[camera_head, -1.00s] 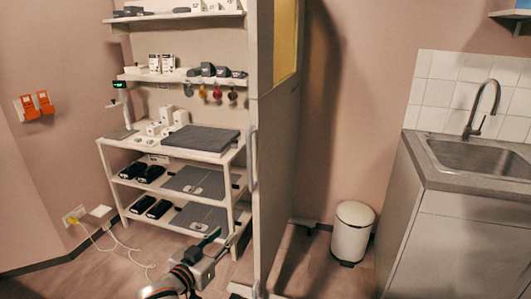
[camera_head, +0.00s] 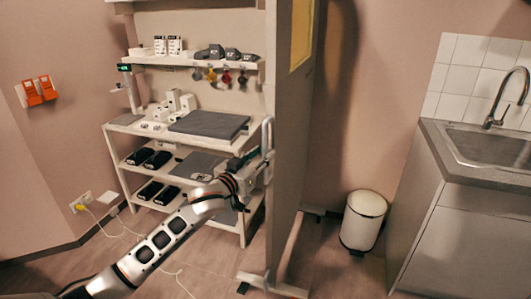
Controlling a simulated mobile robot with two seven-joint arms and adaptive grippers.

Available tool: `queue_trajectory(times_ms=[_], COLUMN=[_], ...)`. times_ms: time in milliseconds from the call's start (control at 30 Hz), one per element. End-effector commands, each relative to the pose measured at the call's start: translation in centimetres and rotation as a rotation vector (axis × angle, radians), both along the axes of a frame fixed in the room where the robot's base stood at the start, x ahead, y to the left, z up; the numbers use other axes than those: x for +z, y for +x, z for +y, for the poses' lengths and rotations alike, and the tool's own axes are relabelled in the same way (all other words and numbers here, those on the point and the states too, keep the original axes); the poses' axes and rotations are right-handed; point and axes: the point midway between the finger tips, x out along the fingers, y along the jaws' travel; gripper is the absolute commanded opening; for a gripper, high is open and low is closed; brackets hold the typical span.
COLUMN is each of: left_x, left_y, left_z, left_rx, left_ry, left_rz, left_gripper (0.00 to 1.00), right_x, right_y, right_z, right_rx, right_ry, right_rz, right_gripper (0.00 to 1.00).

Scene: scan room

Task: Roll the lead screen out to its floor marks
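The lead screen (camera_head: 293,160) is a tall beige panel seen nearly edge-on in the middle, with a yellowish window (camera_head: 302,32) near its top. A grey upright handle (camera_head: 268,132) is on its left side. Its base foot (camera_head: 272,286) is on the wood floor. My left gripper (camera_head: 262,166) reaches from the lower left to the handle's lower part. The fingers overlap the handle there, and I cannot tell whether they are closed around it. My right gripper is not in view. I see no floor marks.
A shelf unit (camera_head: 112,160) with boxes, pads and dark devices stands close on the screen's left. A white pedal bin (camera_head: 362,222) stands to its right, before the sink counter (camera_head: 440,182). A white cable (camera_head: 125,232) lies on the floor at left. Some floor between screen and bin is clear.

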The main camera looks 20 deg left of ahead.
Motion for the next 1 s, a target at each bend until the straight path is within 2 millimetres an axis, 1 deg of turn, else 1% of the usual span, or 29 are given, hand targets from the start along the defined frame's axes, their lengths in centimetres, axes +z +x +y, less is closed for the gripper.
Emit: queue_trajectory(times_ms=[33, 100, 200, 533, 633, 667, 1000], left_x=[0.0, 0.0, -0.1, 0.0, 0.0, 0.0, 0.0], left_y=[0.7, 1.3, 1.9, 2.2, 2.2, 2.2, 2.1], left_z=[-0.1, -0.3, -0.5, -0.5, -0.5, -0.5, -0.8], left_rx=[0.001, 0.001, 0.0, 0.0, 0.0, 0.0, -0.001], left_ry=[0.0, 0.0, -0.001, -0.001, -0.001, -0.001, -0.001], left_rz=[0.0, 0.0, 0.001, 0.0, 0.0, 0.0, 0.001], left_gripper=[0.3, 0.3, 0.3, 0.3, 0.04, 0.0, 0.0], right_x=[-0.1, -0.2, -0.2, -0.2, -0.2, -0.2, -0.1], right_y=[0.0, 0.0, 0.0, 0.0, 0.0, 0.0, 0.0], right_z=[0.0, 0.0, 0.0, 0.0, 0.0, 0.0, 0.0], right_rx=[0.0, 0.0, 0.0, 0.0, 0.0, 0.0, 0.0], right_ry=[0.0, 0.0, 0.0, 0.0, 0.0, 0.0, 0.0], right_rz=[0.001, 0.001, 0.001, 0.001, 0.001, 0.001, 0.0], right_gripper=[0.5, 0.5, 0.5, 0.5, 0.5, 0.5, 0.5])
